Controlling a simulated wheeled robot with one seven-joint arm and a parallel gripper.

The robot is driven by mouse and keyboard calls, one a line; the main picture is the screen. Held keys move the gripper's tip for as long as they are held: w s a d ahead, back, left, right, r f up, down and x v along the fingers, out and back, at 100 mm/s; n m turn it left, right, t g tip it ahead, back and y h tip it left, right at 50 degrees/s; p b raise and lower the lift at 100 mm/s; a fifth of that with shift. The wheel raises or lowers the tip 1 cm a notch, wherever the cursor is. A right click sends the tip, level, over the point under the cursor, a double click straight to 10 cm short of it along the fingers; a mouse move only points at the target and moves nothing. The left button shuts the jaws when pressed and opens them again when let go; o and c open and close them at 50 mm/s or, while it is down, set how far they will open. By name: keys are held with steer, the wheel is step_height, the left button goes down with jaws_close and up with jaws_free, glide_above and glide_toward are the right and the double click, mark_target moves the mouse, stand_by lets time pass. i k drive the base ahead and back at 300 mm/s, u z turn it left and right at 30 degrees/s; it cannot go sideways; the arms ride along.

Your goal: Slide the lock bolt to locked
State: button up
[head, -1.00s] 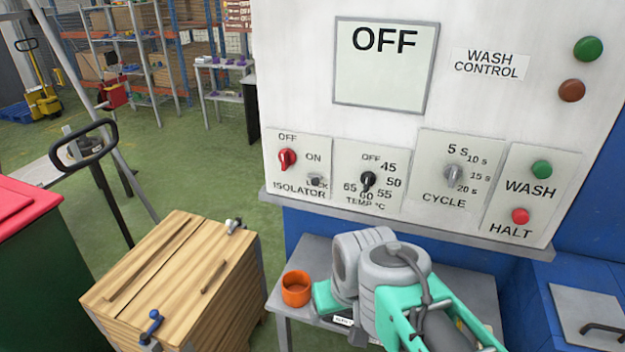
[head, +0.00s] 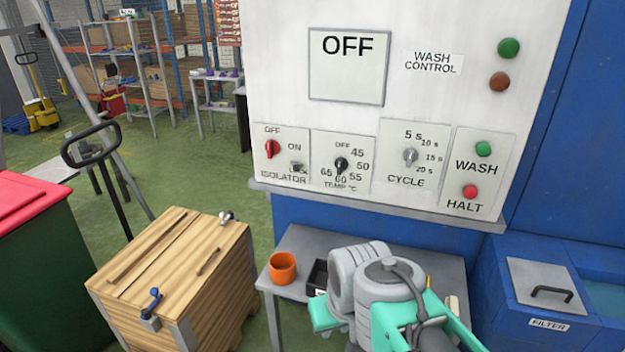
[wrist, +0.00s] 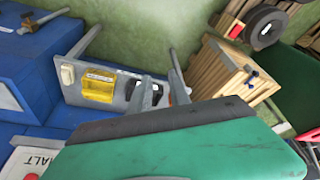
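The isolator plate (head: 280,155) is at the lower left of the wash control panel in the head view. Its red knob (head: 272,148) stands by the OFF mark. The small grey lock bolt (head: 297,167) sits below ON. Its exact slide position is too small to read. My gripper is hidden behind my arm in the head view, below the panel and away from the bolt. In the wrist view, two grey fingers of my gripper (wrist: 162,90) stand apart with nothing seen between them. The bolt is not seen there.
A grey table (head: 300,245) under the panel holds an orange cup (head: 283,267) and a black bin (head: 318,276). A wooden crate (head: 175,270) with a blue lever (head: 152,301) stands at left. The wash (head: 484,149) and halt (head: 470,191) buttons are right of the isolator.

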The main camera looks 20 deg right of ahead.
mark_target(296, 167)
steer(key=u, duration=0.55)
steer(key=i, duration=1.05)
steer(key=u, duration=0.1)
